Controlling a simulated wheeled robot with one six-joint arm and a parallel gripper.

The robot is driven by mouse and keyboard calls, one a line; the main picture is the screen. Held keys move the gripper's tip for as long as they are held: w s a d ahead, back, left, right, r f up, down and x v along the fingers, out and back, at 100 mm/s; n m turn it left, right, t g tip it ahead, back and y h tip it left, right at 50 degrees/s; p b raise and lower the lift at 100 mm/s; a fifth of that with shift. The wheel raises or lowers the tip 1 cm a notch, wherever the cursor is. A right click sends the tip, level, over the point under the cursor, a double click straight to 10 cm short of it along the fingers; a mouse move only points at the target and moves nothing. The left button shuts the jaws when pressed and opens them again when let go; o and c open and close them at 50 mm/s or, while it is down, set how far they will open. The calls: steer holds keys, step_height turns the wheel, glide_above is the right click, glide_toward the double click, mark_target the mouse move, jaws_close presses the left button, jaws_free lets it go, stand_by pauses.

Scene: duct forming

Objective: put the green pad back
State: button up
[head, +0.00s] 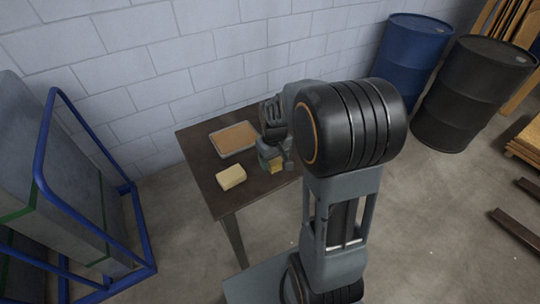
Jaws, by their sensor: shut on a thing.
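My gripper (273,158) is over the right part of the small dark table, pointing down. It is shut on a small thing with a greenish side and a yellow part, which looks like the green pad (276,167). The fingers and arm hide much of it, and I cannot tell whether it touches the table top. A shallow grey tray (256,146) with a flat tan filling lies just left of my gripper. A pale yellow block (231,177) lies on the table in front of the tray.
The dark table (204,167) stands against a white block wall. A blue rack (95,146) with grey slabs is at the left. A blue drum (409,55) and a black drum (460,100) stand at the back right. My arm hides the table's right end.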

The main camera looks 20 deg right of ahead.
steer(key=w+d+f, duration=0.1)
steer(key=w+f, duration=0.1)
steer(key=w, duration=0.1)
steer(key=w+d+f+p, duration=0.1)
steer(key=w+f, duration=0.2)
steer(key=w+d+f, duration=0.2)
steer(key=w+f, duration=0.1)
steer(key=shift+w, duration=0.2)
steer(key=f, duration=0.3)
steer(key=shift+w+d+p, duration=0.15)
steer(key=shift+w+p, duration=0.15)
steer(key=shift+p, duration=0.1)
steer(key=shift+f, duration=0.35)
steer(key=shift+f, duration=0.2)
steer(key=o, duration=0.9)
steer(key=shift+c, duration=0.2)
steer(key=shift+r, duration=0.1)
